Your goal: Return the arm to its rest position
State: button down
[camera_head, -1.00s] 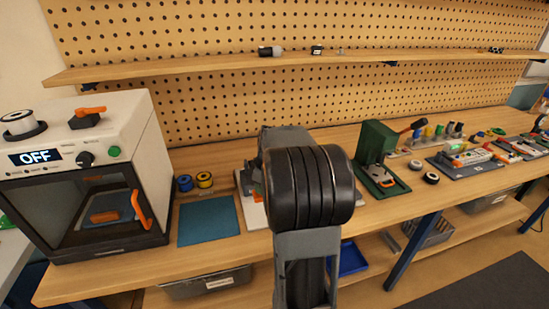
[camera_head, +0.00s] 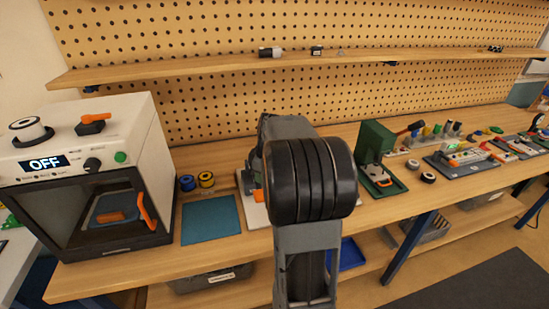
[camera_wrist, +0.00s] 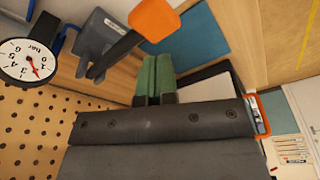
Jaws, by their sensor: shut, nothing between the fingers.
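My arm (camera_head: 308,245) stands upright in the middle of the head view, with its dark round joint in front of the bench. My gripper is hidden behind the arm there. In the wrist view my gripper (camera_wrist: 156,70) shows as two green fingers side by side, shut with nothing between them. Beyond the fingertips are a grey device with an orange knob (camera_wrist: 154,18) and a blue mat (camera_wrist: 203,38). I cannot tell whether the fingers touch anything.
A white printer-like machine (camera_head: 70,140) reading OFF stands at left on the bench (camera_head: 230,160). The blue mat (camera_head: 210,220), a green press (camera_head: 374,145) and several devices line the bench. A shelf (camera_head: 200,75) runs above. A gauge (camera_wrist: 27,60) appears at left in the wrist view.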

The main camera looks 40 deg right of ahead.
dwell(0.5)
jog(key=shift+m, duration=0.5)
jog(key=shift+s+f+m, duration=0.1)
jog(key=shift+f+m, duration=0.2)
jog(key=shift+m, duration=0.4)
jog(key=shift+s+a+f+m, duration=0.25)
jog(key=shift+s+f+m, duration=0.45)
jog(key=shift+m, duration=0.5)
jog(key=s+a+r, duration=0.1)
jog(key=s+a, duration=0.2)
jog(key=a, duration=0.3)
jog(key=s+a+r+m+t, duration=0.1)
jog(key=s+a, duration=0.3)
jog(key=a, duration=0.3)
jog(key=s+a+r+m+t+h, duration=0.1)
jog(key=s+a, duration=0.2)
jog(key=a, duration=0.4)
jog(key=shift+s+a+r, duration=0.2)
jog(key=shift+s+r, duration=0.05)
jog(key=shift+r, duration=0.15)
